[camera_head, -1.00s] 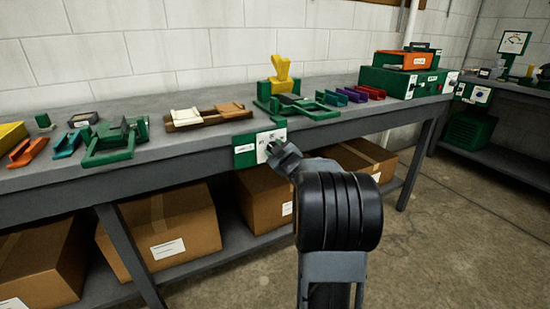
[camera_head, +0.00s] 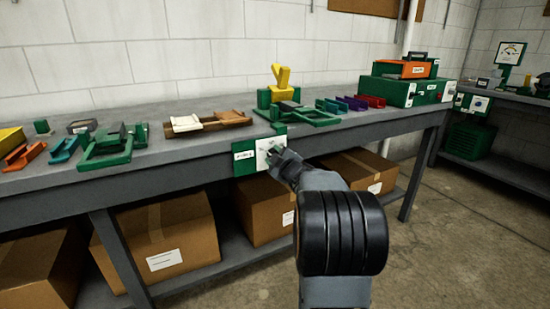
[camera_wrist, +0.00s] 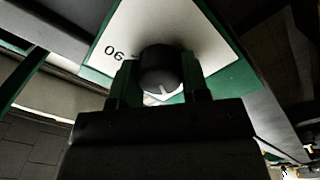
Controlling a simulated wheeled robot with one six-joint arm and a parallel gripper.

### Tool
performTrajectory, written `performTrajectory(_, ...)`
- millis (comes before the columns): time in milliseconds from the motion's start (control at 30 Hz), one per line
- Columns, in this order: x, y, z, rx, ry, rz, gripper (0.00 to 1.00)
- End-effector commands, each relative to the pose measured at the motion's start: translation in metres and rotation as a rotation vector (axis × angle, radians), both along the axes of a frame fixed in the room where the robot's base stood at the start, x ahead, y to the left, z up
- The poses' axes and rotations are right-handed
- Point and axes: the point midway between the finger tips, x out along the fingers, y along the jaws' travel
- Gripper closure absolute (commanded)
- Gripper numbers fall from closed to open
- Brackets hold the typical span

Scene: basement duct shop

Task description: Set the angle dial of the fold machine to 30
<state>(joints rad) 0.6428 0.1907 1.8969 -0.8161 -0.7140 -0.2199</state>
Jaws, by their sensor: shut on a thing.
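The fold machine's green panel (camera_head: 244,163) hangs on the front edge of the bench, with a white label at its left and a white dial plate (camera_head: 264,147) at its right. In the wrist view, the round dark dial knob (camera_wrist: 160,66) stands out from the white plate (camera_wrist: 190,25), where the number 90 shows upside down. A pale pointer mark shows below the knob, partly hidden. My gripper (camera_wrist: 161,84) has one finger on each side of the knob and is shut on it. In the head view my gripper (camera_head: 276,158) covers part of the dial.
The fold machine with its yellow lever (camera_head: 281,79) stands on the bench above the panel. Coloured channel pieces (camera_head: 350,102) and a wooden tray (camera_head: 232,120) lie beside it. Cardboard boxes (camera_head: 165,240) fill the lower shelf. The floor at the right is clear.

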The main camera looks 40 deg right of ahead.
Motion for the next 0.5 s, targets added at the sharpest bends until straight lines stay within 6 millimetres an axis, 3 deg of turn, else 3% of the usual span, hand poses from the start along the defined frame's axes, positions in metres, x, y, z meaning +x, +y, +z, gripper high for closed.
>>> performTrajectory(33,0.0000,0.0001,-0.0001,-0.002,0.000,0.000,0.82)
performTrajectory(67,0.0000,0.0001,-0.0001,-0.002,0.000,0.000,0.56)
performTrajectory(100,0.0000,0.0001,-0.0001,-0.002,0.000,0.000,0.52)
performTrajectory(300,0.0000,0.0000,0.0000,0.000,0.000,0.000,0.33)
performTrajectory(500,-0.0001,0.0000,0.0001,0.000,0.000,0.000,0.33)
